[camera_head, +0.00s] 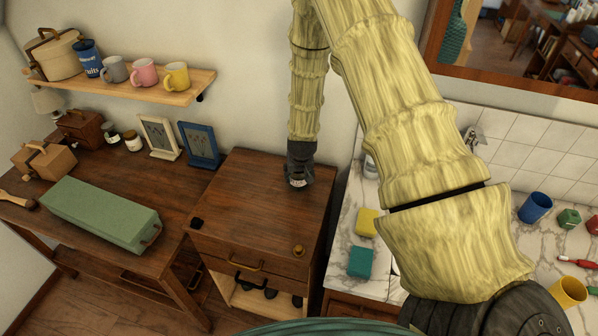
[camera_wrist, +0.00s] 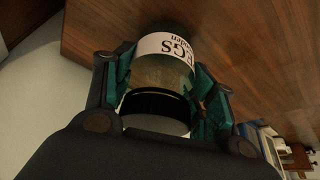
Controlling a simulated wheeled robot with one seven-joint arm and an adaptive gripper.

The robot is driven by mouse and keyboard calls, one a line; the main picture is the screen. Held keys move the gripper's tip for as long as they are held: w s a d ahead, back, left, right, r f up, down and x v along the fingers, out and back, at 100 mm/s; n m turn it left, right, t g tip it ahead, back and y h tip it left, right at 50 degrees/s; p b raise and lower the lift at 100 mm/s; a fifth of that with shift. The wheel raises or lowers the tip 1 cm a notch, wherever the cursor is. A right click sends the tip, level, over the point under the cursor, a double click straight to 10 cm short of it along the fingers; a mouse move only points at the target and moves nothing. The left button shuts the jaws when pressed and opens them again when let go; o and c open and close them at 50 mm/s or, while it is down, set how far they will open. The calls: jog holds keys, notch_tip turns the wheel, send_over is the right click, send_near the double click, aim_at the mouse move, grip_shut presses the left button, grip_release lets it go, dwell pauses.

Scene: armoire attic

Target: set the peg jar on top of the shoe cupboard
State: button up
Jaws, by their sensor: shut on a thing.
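The peg jar (camera_wrist: 165,65) is in the wrist view, a clear jar with a dark lid and a white label reading "EGS" and "ooden". My gripper (camera_wrist: 163,82) is shut on it, with teal-lined fingers on both sides. In the head view my gripper (camera_head: 298,178) points down over the back right of the shoe cupboard (camera_head: 255,195), and only a small pale bit of the jar shows there. The cupboard has a dark wooden top, a drawer and shoes in an open bay. I cannot tell whether the jar touches the top.
A dark knob-like thing (camera_head: 197,223) is at the cupboard's front left corner. A desk with a green box (camera_head: 100,213) and two picture frames stands left. A marble counter with sponges (camera_head: 360,262) is right. A mug shelf (camera_head: 125,88) hangs above the desk.

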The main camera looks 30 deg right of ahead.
jog(key=shift+f, duration=0.1)
jog(key=o, duration=1.1)
jog(key=shift+r, duration=0.2)
jog(key=shift+b+v, duration=2.15)
jog(key=shift+v, duration=3.8)
